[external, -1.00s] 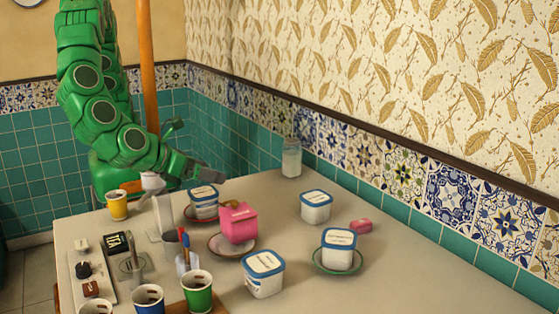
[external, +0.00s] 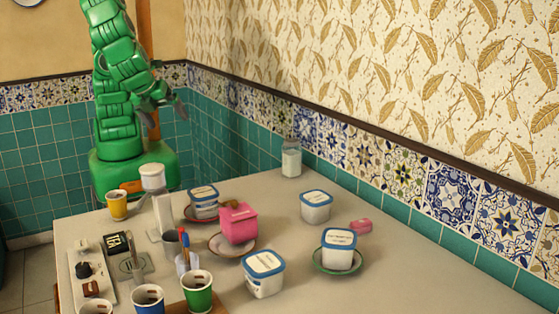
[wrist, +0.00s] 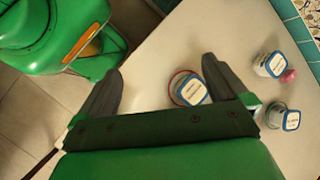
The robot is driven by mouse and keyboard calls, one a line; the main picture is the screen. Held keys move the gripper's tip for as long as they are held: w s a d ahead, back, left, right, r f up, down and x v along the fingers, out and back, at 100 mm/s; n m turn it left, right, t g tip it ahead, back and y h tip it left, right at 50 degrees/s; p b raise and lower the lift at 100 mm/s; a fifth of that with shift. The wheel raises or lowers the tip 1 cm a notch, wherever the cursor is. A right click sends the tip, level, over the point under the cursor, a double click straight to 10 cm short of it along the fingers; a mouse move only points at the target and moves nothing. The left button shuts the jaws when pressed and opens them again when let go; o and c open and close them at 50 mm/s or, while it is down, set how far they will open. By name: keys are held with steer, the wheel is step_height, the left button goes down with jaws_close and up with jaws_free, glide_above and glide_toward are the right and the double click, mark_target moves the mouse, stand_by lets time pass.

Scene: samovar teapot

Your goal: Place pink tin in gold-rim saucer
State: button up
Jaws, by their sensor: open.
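The pink tin (external: 239,222) sits in a pale saucer with a tan-gold rim (external: 224,251) near the middle of the table. It looks slightly tilted, and something small and brown shows at its top edge. My gripper (external: 180,106) is raised well above and behind the table's far left end, away from the tin. In the wrist view its two fingers (wrist: 161,65) are spread apart with nothing between them. The tin is not visible in the wrist view.
White tubs with blue lids stand around the tin, one (external: 204,203) in a red saucer, another (external: 339,250) in a green saucer (external: 318,266). A small pink block (external: 361,226) lies near the wall. Cups and a dispenser (external: 156,190) crowd the left. A glass jar (external: 291,158) stands at the back.

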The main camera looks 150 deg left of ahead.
steer(key=s+d+r+n+h, duration=0.1)
steer(key=s+d+n+h, duration=0.2)
steer(key=s+d, duration=0.2)
steer(key=s+d+r+n+t+h, duration=0.1)
steer(key=s+d+n+h, duration=0.1)
steer(key=s, duration=0.8)
steer(key=shift+s+d+r+n+h, duration=0.25)
steer(key=shift+d+n+h, duration=0.15)
steer(key=shift+d+n, duration=0.75)
